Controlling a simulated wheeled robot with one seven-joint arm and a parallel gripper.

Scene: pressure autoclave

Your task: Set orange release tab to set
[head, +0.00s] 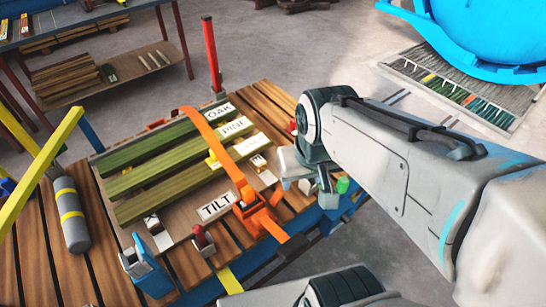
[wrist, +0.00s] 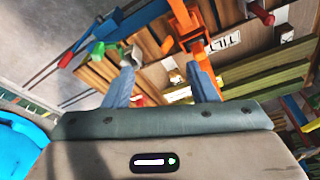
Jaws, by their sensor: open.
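An orange ratchet buckle (head: 257,212) sits on an orange strap (head: 222,150) near the front right edge of the wooden table. It also shows in the wrist view (wrist: 187,22), beyond my fingers. I cannot tell which part of the buckle is the release tab, or its setting. My gripper (head: 318,190) is to the right of the buckle, above the table edge and apart from the buckle. In the wrist view my gripper (wrist: 162,80) has its two fingers spread with nothing between them. My arm partly hides the gripper in the head view.
The strap crosses green boards (head: 165,172) with labels OAK and PINE. A TILT label (head: 216,206), a red-knobbed lever (head: 201,238) and a blue bracket (head: 147,265) are left of the buckle. A red post (head: 212,55) stands behind. A large blue vessel (head: 490,35) is at upper right.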

